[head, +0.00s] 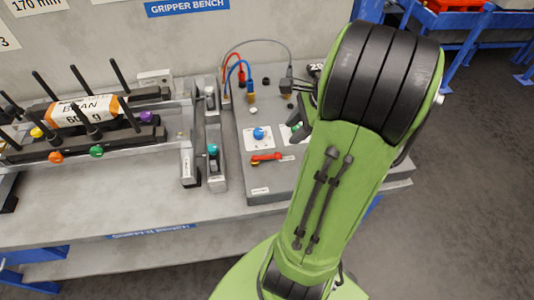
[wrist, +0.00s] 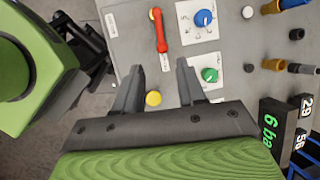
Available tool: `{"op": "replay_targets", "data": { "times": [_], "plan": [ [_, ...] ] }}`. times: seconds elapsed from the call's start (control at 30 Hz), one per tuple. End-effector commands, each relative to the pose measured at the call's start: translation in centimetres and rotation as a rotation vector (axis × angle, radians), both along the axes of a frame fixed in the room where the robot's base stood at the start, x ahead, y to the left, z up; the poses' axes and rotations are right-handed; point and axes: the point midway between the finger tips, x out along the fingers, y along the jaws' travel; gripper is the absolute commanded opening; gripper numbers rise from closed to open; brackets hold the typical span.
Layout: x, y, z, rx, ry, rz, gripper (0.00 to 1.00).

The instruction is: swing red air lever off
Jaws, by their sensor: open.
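The red air lever (head: 265,158) lies across the front of the grey control panel, pointing sideways in the head view. In the wrist view the red lever (wrist: 161,34) runs up and down, with its lower end above the gap between my fingers. A small white label (wrist: 165,62) sits just past that end. My gripper (wrist: 159,66) is open, with its two dark fingers apart and nothing held. The fingertips appear short of the lever, with no contact visible. In the head view my green arm hides most of the gripper.
A blue knob (wrist: 204,18), a green knob (wrist: 209,75) and a yellow button (wrist: 153,99) are near the lever. A display (wrist: 270,135) stands at right in the wrist view. Hoses (head: 240,68) rise behind the panel. A fixture holding a bean sack (head: 85,110) is left.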

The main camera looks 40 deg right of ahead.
Motion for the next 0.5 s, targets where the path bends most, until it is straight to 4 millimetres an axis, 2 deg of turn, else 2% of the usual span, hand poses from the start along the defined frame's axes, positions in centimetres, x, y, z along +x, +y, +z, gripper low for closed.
{"op": "replay_targets", "data": {
  "times": [0.03, 0.3, 0.5],
  "plan": [
    [0.5, 0.4, -1.7, 0.004, 0.002, 0.005, 0.40],
    [3.0, 1.8, -8.0, 0.003, 0.003, 0.006, 0.40],
    [4.5, 2.6, -11.3, 0.000, 0.002, 0.005, 0.40]
  ]
}}
